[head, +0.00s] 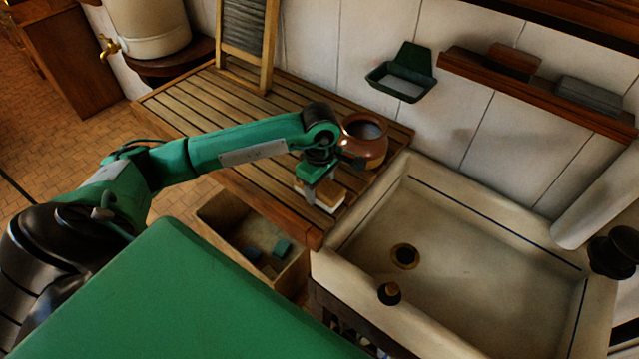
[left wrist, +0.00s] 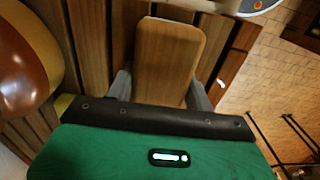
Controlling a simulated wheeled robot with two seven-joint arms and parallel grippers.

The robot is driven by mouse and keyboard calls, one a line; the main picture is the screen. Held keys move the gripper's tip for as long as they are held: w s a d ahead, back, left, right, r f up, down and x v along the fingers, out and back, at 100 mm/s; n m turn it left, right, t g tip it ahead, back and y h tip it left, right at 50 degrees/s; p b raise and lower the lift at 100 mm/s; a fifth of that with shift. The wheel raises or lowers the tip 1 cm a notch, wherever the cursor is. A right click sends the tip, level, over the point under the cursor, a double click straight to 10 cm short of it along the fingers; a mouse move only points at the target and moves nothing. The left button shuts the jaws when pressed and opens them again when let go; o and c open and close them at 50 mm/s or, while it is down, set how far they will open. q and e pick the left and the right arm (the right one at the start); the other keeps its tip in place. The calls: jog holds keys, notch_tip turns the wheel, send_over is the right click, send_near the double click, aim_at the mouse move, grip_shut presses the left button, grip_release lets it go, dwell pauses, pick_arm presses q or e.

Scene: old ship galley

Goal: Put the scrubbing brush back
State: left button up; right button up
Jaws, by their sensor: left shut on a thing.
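The scrubbing brush (head: 327,192) has a wooden back and pale bristles. It is at the right end of the slatted draining board (head: 240,125), near the sink. My left gripper (head: 318,186) reaches down over it and is shut on it. In the left wrist view the brush's wooden back (left wrist: 168,62) lies between the two grey fingers (left wrist: 160,92). I cannot tell whether the bristles touch the slats. My right gripper is not in view.
A brown pot (head: 364,142) stands close behind the brush. A green wall dish (head: 402,78) and a wooden shelf (head: 540,88) holding blocks are on the wall. The sink (head: 470,255) is at right. An open drawer (head: 232,212) holds small blocks. A washboard (head: 246,45) stands behind.

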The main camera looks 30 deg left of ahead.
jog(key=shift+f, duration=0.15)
pick_arm(q)
jog(key=shift+f+b, duration=0.2)
jog(key=shift+b, duration=0.1)
jog(key=o, duration=1.1)
jog(key=shift+r, duration=0.1)
jog(key=shift+c, duration=0.2)
jog(key=shift+o, duration=0.8)
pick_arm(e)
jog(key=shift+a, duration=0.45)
pick_arm(q)
jog(key=shift+r+p, duration=0.2)
jog(key=shift+p, duration=0.1)
jog(key=shift+r, duration=0.15)
notch_tip(320, 180, up, 11)
jog(key=b, duration=0.5)
jog(key=shift+f, duration=0.2)
jog(key=shift+r, duration=0.5)
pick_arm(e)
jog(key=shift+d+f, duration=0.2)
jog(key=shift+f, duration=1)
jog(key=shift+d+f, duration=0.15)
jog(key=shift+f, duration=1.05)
